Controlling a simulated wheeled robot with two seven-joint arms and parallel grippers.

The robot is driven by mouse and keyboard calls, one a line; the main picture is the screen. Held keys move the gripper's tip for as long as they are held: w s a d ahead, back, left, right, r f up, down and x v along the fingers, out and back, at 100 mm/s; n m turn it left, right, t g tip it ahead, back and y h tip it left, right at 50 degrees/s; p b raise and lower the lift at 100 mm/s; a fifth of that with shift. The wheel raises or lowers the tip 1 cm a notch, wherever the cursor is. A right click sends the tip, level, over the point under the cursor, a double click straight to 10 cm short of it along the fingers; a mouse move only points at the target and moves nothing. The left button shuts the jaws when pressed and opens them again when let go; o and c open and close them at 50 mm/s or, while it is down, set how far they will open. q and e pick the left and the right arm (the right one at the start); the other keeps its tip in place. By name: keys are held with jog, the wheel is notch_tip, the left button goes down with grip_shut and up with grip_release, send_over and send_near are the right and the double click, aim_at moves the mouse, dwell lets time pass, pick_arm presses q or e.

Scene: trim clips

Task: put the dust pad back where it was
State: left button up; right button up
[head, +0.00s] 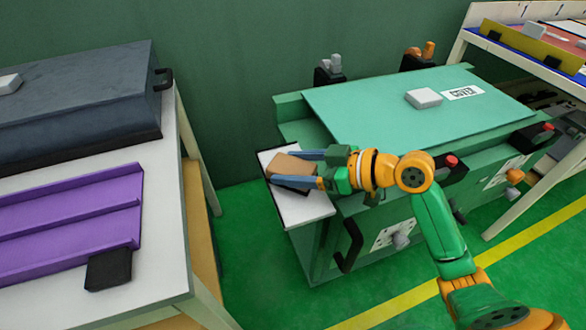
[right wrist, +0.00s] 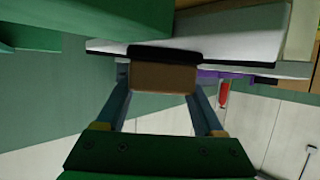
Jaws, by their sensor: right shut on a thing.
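The dust pad appears to be the tan block with a dark underside (head: 291,167). It is at the white side shelf (head: 304,208) on the left end of the green machine. My right gripper (head: 285,168) is shut on it, one blue finger along each side. The right wrist view shows the tan block (right wrist: 162,78) between the fingers, its dark layer close against the white shelf (right wrist: 225,45). I cannot tell whether it rests on the shelf or hovers just above. My left gripper is not in view.
A pale block (head: 423,98) and a label (head: 463,92) lie on the machine's green cover (head: 360,105). At left, a white table (head: 160,240) holds a dark case (head: 85,100), a purple tray (head: 70,220) and a black block (head: 108,269). A gap separates table and machine.

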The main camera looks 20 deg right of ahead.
jog(key=o, duration=1.4)
jog(key=shift+s+d+r, duration=0.1)
jog(key=shift+d+r, duration=0.05)
jog(key=v, duration=1.1)
jog(key=shift+s+d+r, duration=0.15)
jog(key=shift+s, duration=0.1)
